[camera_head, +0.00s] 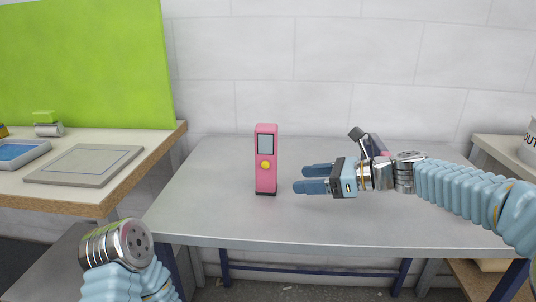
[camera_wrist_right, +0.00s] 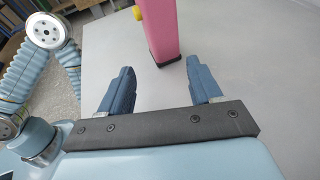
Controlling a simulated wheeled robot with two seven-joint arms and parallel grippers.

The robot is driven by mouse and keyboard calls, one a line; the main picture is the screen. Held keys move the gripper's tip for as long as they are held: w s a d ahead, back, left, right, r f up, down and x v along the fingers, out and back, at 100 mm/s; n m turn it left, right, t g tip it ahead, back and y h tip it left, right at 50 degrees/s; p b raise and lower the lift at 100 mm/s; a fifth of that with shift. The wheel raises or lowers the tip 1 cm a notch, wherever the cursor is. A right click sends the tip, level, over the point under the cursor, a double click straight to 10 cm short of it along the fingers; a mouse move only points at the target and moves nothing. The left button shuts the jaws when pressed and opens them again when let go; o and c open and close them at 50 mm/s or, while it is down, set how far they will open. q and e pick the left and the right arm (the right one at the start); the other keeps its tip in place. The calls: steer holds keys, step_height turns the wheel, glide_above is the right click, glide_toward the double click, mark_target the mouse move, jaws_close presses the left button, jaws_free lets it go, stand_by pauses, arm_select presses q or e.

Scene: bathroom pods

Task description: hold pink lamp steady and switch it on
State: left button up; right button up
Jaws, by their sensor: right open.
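The pink lamp (camera_head: 266,183) stands upright on the grey table. It is a tall pink block with a grey panel near its top, a round yellow button (camera_head: 265,165) below that, and a dark base. My right gripper (camera_head: 300,179) is open and empty, just right of the lamp, fingers pointing at it. In the right wrist view the lamp (camera_wrist_right: 162,28) is just beyond the gap between the open fingers (camera_wrist_right: 160,68), apart from them; its top is cut off. The yellow button (camera_wrist_right: 138,13) shows at its left side. My left gripper is out of view; only part of my left arm shows at lower left.
A wooden-edged counter (camera_head: 80,200) at left holds a grey slab (camera_head: 85,165) and a blue tray (camera_head: 20,153). Another counter (camera_head: 505,157) stands at right with a white container (camera_head: 530,145). A green panel (camera_head: 85,65) rises behind left.

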mark_target(271, 180)
steer(key=shift+w+a, duration=0.15)
steer(key=shift+w, duration=0.1)
steer(key=shift+w+a+f, duration=0.15)
steer(key=shift+a, duration=0.2)
steer(key=b+x, duration=0.1)
steer(key=x, duration=0.4)
steer(key=shift+a+f+b, duration=0.1)
steer(key=shift+b, duration=0.25)
steer(key=shift+p+x, duration=0.45)
steer(key=shift+x, duration=1.4)
